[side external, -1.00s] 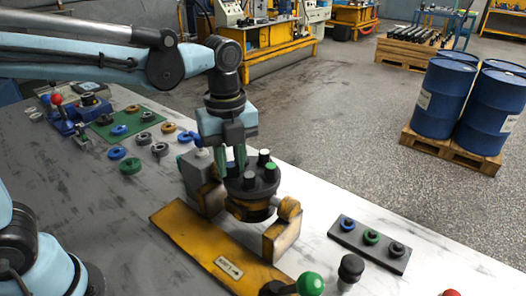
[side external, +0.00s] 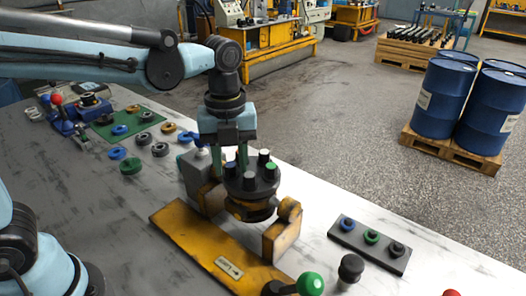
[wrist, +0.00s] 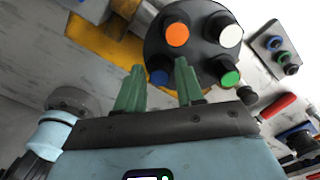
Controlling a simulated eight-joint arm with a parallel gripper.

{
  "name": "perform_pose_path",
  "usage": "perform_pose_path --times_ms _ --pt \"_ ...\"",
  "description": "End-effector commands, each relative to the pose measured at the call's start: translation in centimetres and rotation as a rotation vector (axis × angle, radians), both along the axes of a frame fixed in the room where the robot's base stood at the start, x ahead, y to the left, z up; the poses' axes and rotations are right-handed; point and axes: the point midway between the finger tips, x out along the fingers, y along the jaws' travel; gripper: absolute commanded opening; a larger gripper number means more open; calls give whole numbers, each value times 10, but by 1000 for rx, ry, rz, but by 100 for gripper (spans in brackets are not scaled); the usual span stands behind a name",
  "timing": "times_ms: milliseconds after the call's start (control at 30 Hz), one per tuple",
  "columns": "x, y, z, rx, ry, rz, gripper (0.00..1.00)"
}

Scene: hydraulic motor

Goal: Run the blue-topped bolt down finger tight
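In the side view the blue top (side external: 231,166) shows at the left of the motor's top face (side external: 258,188). My gripper (wrist: 158,72) is open, its two green fingers apart on either side of the blue top. Whether a finger touches the bolt cannot be told. Orange (wrist: 177,34), white (wrist: 229,36) and green (wrist: 230,77) topped bolts stand around the same face. How deep the blue bolt sits is unclear.
The motor sits in a yellow fixture (side external: 205,246) with uprights on both sides. A dark rack of rings (side external: 352,250), a black knob (side external: 350,268) and a green-knobbed lever (side external: 310,284) lie to the right. Loose rings and a green mat (side external: 103,129) lie to the left.

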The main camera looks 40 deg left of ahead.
Motion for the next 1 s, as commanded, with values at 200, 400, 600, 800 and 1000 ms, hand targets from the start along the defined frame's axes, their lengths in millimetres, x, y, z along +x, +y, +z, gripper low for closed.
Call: perform_pose_path --times_ms 200,400,600,800,1000 --pt "0 0 0 1 1 1 37" --pt "0 0 2 0 1 1 37" --pt "0 0 12 0 1 1 37" --pt "0 0 23 0 1 1 37" --pt "0 0 34 0 1 1 37"
